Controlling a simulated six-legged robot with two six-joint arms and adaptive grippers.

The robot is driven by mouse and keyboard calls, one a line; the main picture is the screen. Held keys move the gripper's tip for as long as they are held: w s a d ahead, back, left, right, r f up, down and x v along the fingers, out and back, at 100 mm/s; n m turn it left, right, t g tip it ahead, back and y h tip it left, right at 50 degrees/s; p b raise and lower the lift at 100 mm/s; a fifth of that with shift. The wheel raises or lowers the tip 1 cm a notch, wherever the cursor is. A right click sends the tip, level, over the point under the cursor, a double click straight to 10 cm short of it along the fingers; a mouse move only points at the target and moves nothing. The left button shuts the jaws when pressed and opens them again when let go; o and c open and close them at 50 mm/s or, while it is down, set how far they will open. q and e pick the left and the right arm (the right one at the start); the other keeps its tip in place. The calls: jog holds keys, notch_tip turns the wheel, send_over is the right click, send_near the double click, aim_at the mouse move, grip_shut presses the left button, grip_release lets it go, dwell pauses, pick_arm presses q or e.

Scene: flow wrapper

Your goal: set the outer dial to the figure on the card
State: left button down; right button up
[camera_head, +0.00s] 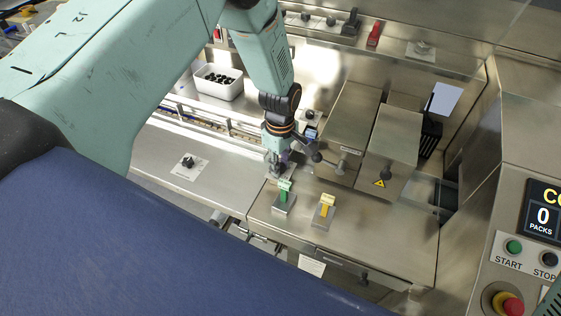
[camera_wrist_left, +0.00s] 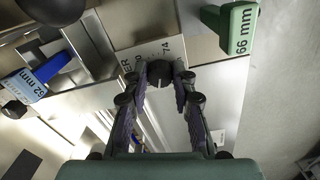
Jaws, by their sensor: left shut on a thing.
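My left gripper (camera_head: 277,168) is over the steel deck and points down. In the left wrist view its two dark fingers (camera_wrist_left: 160,80) are shut on a small black dial knob (camera_wrist_left: 159,74), one finger on each side. The knob sits on a pale scale plate (camera_wrist_left: 140,52) where "74" and part of a word ending in "ER" show. In the head view the gripper hides this dial. A white card (camera_head: 446,99) lies at the back right, with no figure readable. My right gripper is not in view.
A yellow one (camera_head: 325,210) stands nearby. Another black dial (camera_head: 188,161) sits on the left deck. Steel covers (camera_head: 350,130) rise to the right.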

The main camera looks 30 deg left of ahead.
pick_arm(q)
jog(key=n, duration=0.5)
jog(key=shift+w+r+n+p, duration=0.2)
jog(key=shift+w+n+p, duration=0.05)
jog(key=shift+n+p, duration=0.05)
jog(key=shift+n, duration=2.2)
jog(key=c, duration=1.4)
grip_release()
jog(key=o, duration=0.3)
jog(key=shift+s+a+f, duration=0.1)
jog(key=shift+s, duration=0.05)
jog(key=shift+s, duration=0.1)
